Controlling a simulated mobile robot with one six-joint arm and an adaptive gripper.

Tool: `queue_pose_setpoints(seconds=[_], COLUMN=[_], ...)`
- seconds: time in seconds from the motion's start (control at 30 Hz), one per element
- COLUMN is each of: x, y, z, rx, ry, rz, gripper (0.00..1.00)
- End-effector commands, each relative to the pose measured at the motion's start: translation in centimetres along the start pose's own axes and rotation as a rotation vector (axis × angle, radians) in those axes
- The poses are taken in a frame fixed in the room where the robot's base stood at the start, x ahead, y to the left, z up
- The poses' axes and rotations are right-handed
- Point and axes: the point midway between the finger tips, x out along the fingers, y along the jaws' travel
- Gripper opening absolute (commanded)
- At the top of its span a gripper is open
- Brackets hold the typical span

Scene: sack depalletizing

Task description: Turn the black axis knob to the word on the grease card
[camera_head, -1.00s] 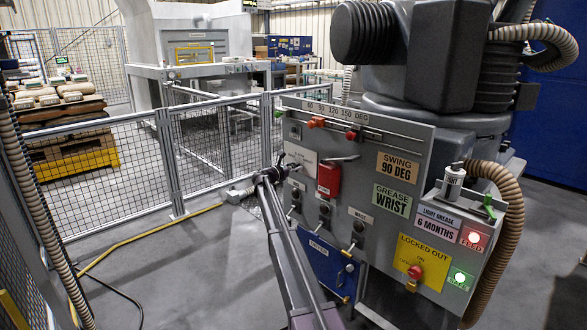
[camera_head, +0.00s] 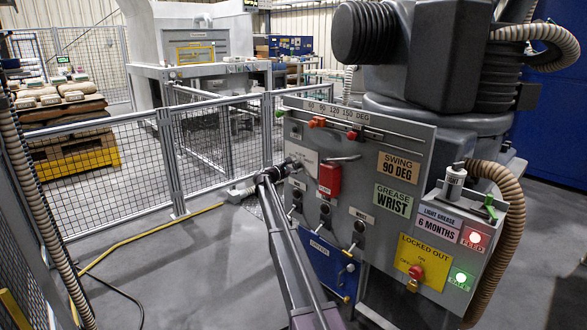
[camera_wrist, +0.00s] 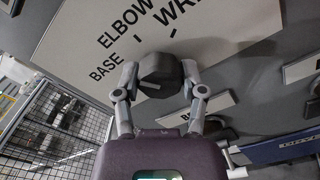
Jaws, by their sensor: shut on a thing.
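The black axis knob (camera_wrist: 161,76) sits on a pale dial plate (camera_wrist: 90,35) on the grey panel. My gripper (camera_wrist: 158,84) has its two fingers on opposite sides of the knob, shut on it. The plate carries the words BASE and ELBOW and a third word starting with W, partly cut off, with short tick marks. A small pale mark shows on the knob's lower side. The grease card (camera_head: 393,200) on the panel reads GREASE WRIST. In the head view my gripper (camera_head: 290,168) is at the panel's left side and hides the knob.
A yellow LOCKED OUT plate (camera_head: 415,262) has a red switch.

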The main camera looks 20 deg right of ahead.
Motion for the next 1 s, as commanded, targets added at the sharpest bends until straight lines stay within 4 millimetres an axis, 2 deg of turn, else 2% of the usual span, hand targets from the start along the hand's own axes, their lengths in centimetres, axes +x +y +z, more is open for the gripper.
queue_pose_setpoints(seconds=[0.03, 1.0], x=[0.47, 0.28], y=[-0.52, -0.59], z=[0.33, 0.28], rx=[0.045, 0.967], ry=[-0.007, -0.011], rz=[-0.011, -0.009], gripper=[0.06, 0.06])
